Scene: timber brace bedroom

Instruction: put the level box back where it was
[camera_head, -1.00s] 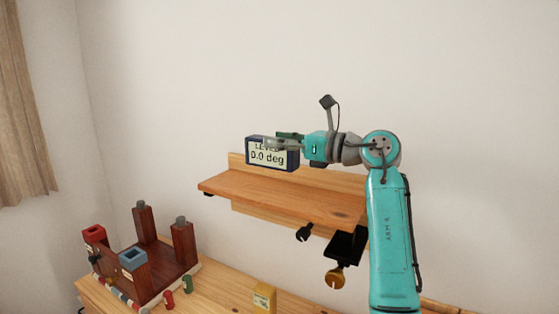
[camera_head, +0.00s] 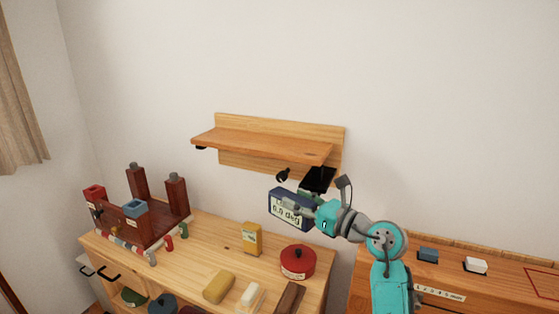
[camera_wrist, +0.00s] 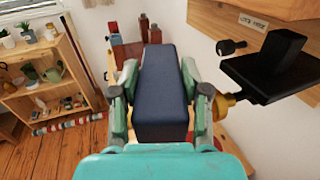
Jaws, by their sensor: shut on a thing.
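The level box (camera_head: 283,208) is a dark blue box with a pale display face, part of its text hidden by my gripper. My gripper (camera_head: 308,211) is shut on it and holds it in the air, below and in front of the wall shelf and above the dresser top. In the wrist view the box's plain blue side (camera_wrist: 161,95) sits between both fingers of my gripper (camera_wrist: 160,88). The wooden wall shelf (camera_head: 255,143) has a bare top board.
A black bracket (camera_head: 318,179) and a dark knob (camera_head: 282,174) hang under the shelf, close to the box.

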